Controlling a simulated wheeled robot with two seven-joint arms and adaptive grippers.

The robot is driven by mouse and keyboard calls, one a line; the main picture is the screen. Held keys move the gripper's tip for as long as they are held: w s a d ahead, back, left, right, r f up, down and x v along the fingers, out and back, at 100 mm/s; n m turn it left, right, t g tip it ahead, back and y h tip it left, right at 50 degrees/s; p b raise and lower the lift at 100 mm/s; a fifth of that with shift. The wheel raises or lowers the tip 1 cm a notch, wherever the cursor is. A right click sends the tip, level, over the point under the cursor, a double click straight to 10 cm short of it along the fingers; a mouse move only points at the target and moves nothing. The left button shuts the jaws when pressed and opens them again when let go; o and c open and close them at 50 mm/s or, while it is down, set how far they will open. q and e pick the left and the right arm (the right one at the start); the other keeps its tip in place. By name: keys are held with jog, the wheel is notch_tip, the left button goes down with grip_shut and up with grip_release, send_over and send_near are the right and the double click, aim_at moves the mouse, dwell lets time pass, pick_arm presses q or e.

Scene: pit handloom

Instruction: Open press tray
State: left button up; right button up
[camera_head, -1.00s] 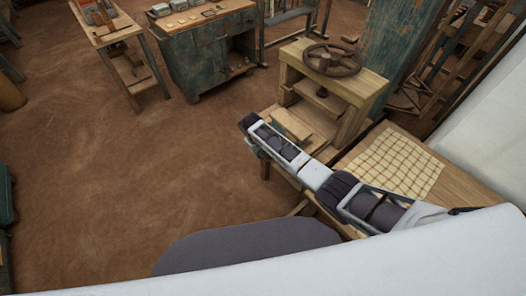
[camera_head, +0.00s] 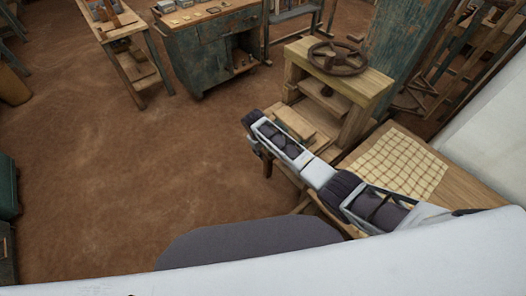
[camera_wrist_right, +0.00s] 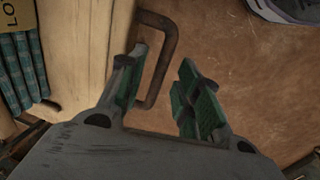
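The wooden press (camera_head: 335,85) with its dark handwheel (camera_head: 337,58) stands right of centre in the head view. A pale wooden part at its lower front, seemingly the press tray (camera_head: 295,121), shows just beyond my right arm. In the right wrist view the tray's thick wooden front (camera_wrist_right: 80,55) carries a dark metal loop handle (camera_wrist_right: 165,50). My right gripper (camera_wrist_right: 162,62) is open, with its green-padded fingers on either side of the handle's outer bar. The bar looks apart from the right finger; contact with the left finger is unclear. My left gripper is not in view.
A bench with a checked cloth (camera_head: 400,165) lies right of my arm. Blue-green striped cloth (camera_wrist_right: 18,75) and a lettered card (camera_wrist_right: 14,10) lie behind the wooden front. A worn blue cabinet (camera_head: 212,50) stands at the back. Brown floor (camera_head: 120,170) at left is clear.

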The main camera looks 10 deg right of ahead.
notch_tip(320, 180, up, 11)
jog(key=s+a, duration=0.1)
jog(key=shift+a, duration=0.4)
dwell(0.3)
jog(key=shift+s, duration=0.1)
dwell(0.5)
